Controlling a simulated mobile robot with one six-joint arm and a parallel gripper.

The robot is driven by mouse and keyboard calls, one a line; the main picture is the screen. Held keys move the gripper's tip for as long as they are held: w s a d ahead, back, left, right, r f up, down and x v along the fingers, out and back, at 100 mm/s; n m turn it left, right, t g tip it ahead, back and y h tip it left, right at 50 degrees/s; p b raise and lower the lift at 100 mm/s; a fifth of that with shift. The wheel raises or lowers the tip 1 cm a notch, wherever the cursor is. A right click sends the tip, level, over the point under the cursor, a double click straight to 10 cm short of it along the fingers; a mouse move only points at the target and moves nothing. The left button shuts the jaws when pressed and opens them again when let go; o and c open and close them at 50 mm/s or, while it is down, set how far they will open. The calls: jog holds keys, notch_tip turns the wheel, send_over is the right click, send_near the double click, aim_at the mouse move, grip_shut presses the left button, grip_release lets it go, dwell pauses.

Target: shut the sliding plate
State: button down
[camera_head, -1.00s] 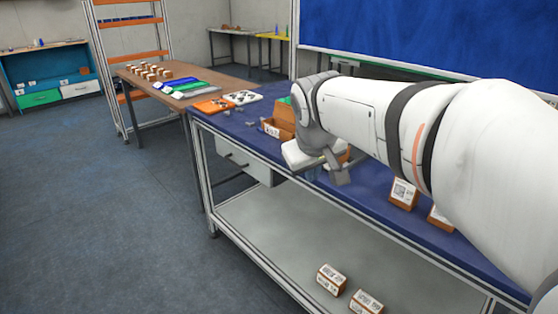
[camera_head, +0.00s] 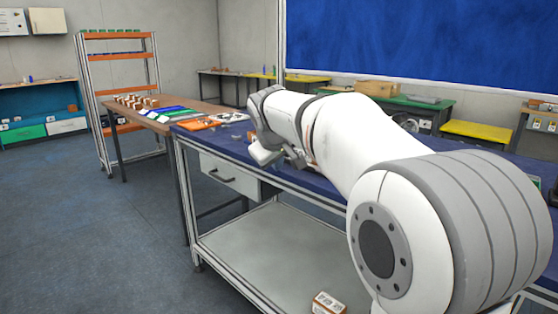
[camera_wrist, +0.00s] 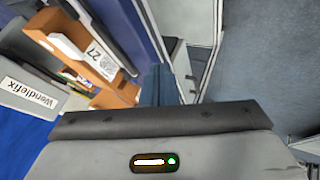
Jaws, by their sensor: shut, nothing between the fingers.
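No part is plainly a sliding plate. A light grey drawer front (camera_head: 229,174) with a dark handle is under the left end of the blue bench (camera_head: 205,133) in the head view. I cannot tell whether it stands out from the bench. My gripper (camera_head: 266,157) is shut and empty, by the bench's front edge, to the right of and above the drawer front. Its fingertips are not clear in the head view. In the wrist view its grey body fills the bottom, and the bench edge and pale frame are beyond it.
In the wrist view an orange-brown holder (camera_wrist: 68,40) with a card marked 27 and a grey box (camera_wrist: 30,95) lettered "Wendlefix" are close at the left. A lower shelf (camera_head: 265,250) carries a small labelled block (camera_head: 327,303). Floor (camera_head: 90,220) is clear at the left.

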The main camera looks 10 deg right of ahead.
aim_at(288, 161)
jog(key=w+d, duration=0.1)
jog(key=w+d+f+b, duration=0.1)
jog(key=w+f, duration=0.1)
jog(key=w, duration=0.1)
jog(key=shift+d+f, duration=0.25)
jog(key=shift+d, duration=0.15)
jog(key=shift+w+d+r, duration=0.15)
jog(key=shift+w+d, duration=0.1)
jog(key=shift+d, duration=0.15)
jog(key=shift+r, duration=0.1)
jog(key=shift+w, duration=0.1)
